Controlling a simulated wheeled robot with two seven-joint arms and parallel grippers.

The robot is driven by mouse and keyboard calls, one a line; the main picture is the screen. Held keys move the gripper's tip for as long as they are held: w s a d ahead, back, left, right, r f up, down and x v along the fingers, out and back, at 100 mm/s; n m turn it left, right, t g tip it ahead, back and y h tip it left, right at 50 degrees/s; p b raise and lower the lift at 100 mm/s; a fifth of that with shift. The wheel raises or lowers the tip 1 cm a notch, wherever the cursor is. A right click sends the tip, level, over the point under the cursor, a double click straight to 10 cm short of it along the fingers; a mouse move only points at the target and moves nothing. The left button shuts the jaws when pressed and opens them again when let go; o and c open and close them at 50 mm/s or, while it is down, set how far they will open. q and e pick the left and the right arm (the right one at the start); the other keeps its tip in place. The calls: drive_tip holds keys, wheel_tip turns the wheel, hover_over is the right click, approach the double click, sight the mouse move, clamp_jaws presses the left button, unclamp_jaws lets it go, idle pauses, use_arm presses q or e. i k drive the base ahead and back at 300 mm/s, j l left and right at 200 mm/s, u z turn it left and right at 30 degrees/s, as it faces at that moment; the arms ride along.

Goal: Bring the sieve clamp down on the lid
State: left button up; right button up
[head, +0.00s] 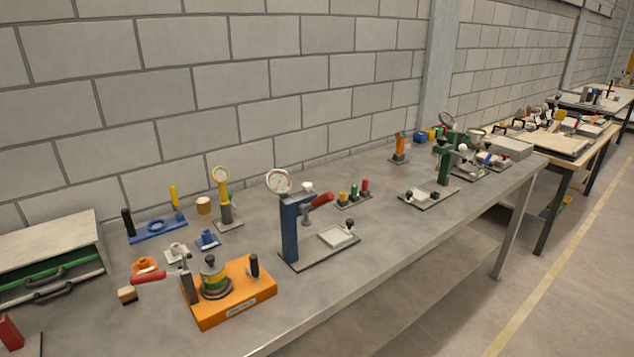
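An orange block (240,298) stands at the front left of the grey bench. A small round sieve stack (215,285) with a green band sits on it, topped by a grey lid (213,271) with a dark knob. A metal clamp (188,284) stands at the block's left side. Its red handle (148,278) sticks out to the left, and its thin arm looks raised beside the lid, apart from it. A black grip (254,266) stands at the block's right. Neither of my grippers is in view.
A blue press (289,230) with a gauge and red handle stands right of the orange block. A blue fixture (157,228), small orange, white and blue parts, and a drawer box (50,250) lie to the left. The bench's front edge (340,313) is clear.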

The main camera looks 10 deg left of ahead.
sight(151, 276)
drive_tip(key=u, duration=1.3)
drive_tip(key=l+z, duration=0.1)
drive_tip(key=i+l+z, duration=0.1)
drive_tip(key=l, duration=0.2)
